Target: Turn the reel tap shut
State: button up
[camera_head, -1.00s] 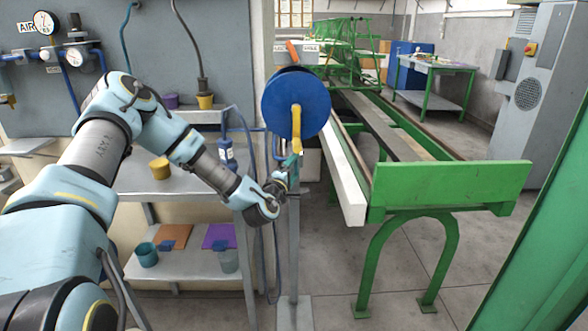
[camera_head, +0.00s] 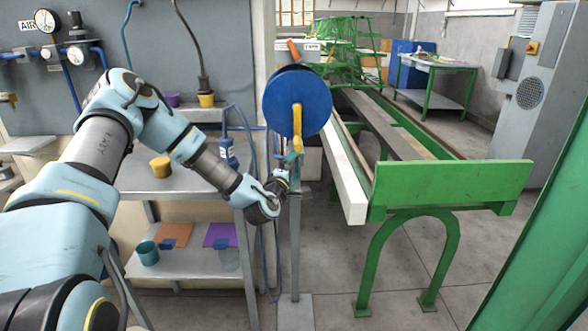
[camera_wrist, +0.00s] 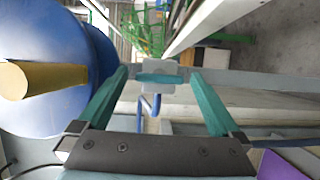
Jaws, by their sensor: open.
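The blue reel (camera_head: 276,108) with its yellow crank handle (camera_head: 297,122) stands on a grey post; its blue side fills the left of the wrist view (camera_wrist: 50,50). The reel tap shows in the wrist view as a grey block with a teal handle (camera_wrist: 157,79) lying crosswise in the picture. My gripper (camera_wrist: 159,76) is open, with one teal finger on each side of the tap and a gap on both sides. How deep the tap lies between the fingers I cannot tell. In the head view my gripper (camera_head: 287,172) is just below the reel, and the tap is hard to make out.
The grey post (camera_head: 295,245) runs down to a floor plate. A blue hose (camera_wrist: 153,106) hangs close by the tap. A metal shelf table (camera_head: 185,183) with a yellow pot is on the left. A green frame (camera_head: 450,187) with a white beam is on the right.

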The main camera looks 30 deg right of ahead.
jog(key=b+v, duration=0.3)
jog(key=v, duration=0.7)
jog(key=shift+s+a, duration=0.25)
jog(key=shift+s, duration=0.05)
